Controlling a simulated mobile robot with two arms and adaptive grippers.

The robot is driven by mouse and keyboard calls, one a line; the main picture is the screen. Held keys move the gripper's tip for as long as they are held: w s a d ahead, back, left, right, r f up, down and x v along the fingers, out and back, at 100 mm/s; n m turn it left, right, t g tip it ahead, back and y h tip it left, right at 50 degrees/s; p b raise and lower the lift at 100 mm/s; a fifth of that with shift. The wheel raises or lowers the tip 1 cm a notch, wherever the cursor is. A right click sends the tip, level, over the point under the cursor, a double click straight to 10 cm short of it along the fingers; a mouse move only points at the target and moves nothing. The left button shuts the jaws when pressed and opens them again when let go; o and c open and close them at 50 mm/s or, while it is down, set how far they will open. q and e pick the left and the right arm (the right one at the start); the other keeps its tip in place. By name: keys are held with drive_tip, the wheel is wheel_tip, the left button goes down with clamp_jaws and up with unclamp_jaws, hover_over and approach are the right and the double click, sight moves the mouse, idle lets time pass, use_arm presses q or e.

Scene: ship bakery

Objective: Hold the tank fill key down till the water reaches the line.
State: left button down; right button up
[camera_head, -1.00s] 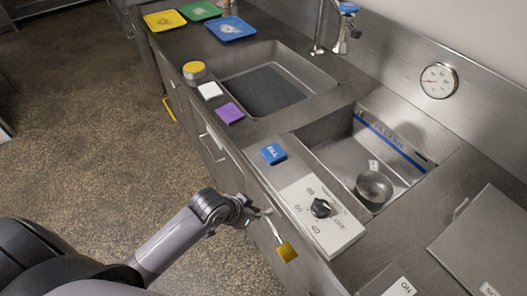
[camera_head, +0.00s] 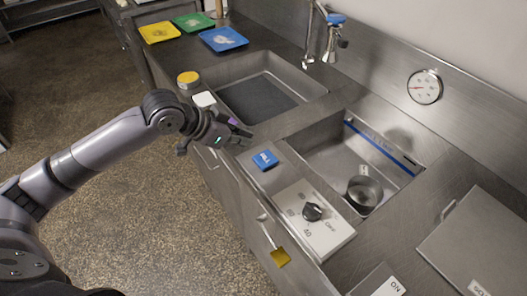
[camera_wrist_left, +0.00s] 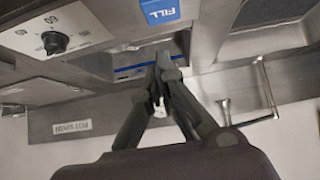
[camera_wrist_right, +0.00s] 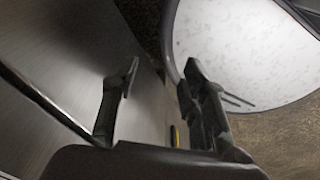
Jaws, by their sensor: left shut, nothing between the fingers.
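The blue tank fill key (camera_head: 265,159), marked FILL, sits on the steel counter left of the tank (camera_head: 330,160). It also shows at the top edge of the left wrist view (camera_wrist_left: 160,10). A blue line (camera_head: 380,147) runs along the tank's back wall. A small metal pot (camera_head: 363,195) stands in the tank; I cannot make out a water level. My left gripper (camera_head: 242,130) is shut and empty, up and left of the key in the head view, apart from it. My right gripper (camera_wrist_right: 163,75) is open and empty; it shows only in its own wrist view.
A white pad (camera_head: 204,99) and a yellow-topped round item (camera_head: 188,79) are beyond my left gripper. A second sink (camera_head: 310,88) is behind. A faucet (camera_head: 334,30) and gauge (camera_head: 424,87) stand at the back.

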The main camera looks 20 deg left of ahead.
use_arm(q)
drive_tip(key=shift+w+a+r, duration=0.2)
drive_tip(key=shift+a+r, duration=0.25)
drive_tip(key=shift+r, duration=0.25)
drive_tip(key=p, duration=0.2)
hover_over(264, 161)
wheel_tip(264, 161, down, 7)
drive_tip(key=shift+r, duration=0.2)
wheel_tip(264, 161, down, 3)
drive_tip(key=shift+r+p, duration=0.1)
drive_tip(key=shift+p, duration=0.45)
drive_tip(key=shift+f, duration=0.9)
